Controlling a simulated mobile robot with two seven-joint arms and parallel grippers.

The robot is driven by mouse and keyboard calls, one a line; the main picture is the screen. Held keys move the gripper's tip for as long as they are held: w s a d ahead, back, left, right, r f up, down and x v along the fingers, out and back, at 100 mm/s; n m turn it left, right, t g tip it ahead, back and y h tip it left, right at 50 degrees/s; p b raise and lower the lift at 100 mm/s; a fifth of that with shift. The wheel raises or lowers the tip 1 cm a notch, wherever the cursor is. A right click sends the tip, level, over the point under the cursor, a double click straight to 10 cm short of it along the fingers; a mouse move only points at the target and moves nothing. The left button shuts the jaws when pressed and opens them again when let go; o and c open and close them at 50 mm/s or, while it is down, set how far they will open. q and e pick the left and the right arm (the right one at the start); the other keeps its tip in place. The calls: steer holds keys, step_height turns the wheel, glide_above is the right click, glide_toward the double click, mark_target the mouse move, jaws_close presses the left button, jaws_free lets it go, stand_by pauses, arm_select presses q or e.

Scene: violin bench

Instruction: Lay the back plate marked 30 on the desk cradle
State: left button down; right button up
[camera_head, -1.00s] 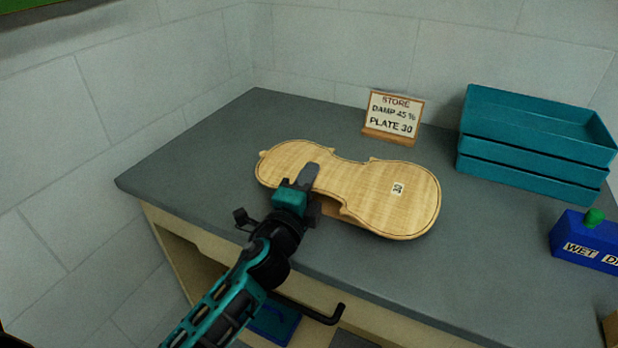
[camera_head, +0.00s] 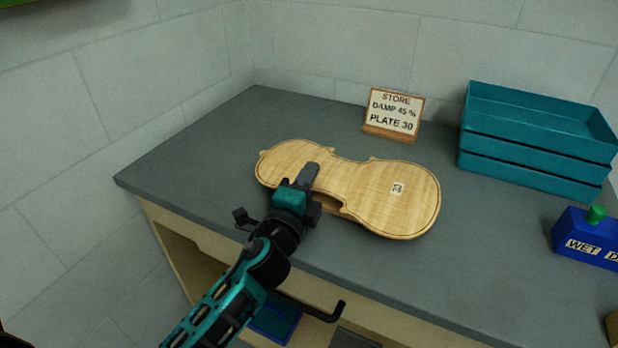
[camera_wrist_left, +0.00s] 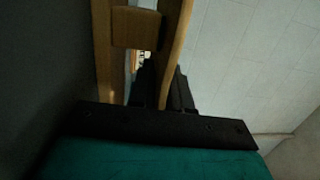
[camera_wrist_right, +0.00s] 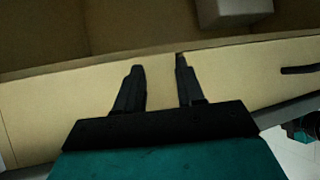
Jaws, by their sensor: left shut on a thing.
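The back plate (camera_head: 375,178) is pale figured wood, violin-shaped, and lies roughly level above the grey desk. A small white label on its right half reads 30. My left gripper (camera_head: 308,180) is shut on the plate's near edge at the waist, one finger over the top. The left wrist view shows the plate edge-on (camera_wrist_left: 180,35) between the dark fingers. A wooden piece, apparently the cradle (camera_head: 328,204), shows under the plate's near edge; most of it is hidden, so contact cannot be told. My right gripper (camera_wrist_right: 160,66) is open and empty before a beige board.
A sign (camera_head: 394,112) behind the plate reads STORE, DAMP 45 %, PLATE 30. Stacked teal trays (camera_head: 530,165) stand at the back right. A blue box (camera_head: 585,240) marked WET is at the right. The grey desk (camera_head: 215,150) is clear left of the plate.

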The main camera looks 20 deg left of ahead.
arm_select(q)
steer(key=c, duration=1)
jaws_free()
arm_select(e)
steer(key=shift+d, duration=0.1)
arm_select(q)
steer(key=shift+s, duration=0.15)
arm_select(e)
steer(key=shift+s, duration=0.2)
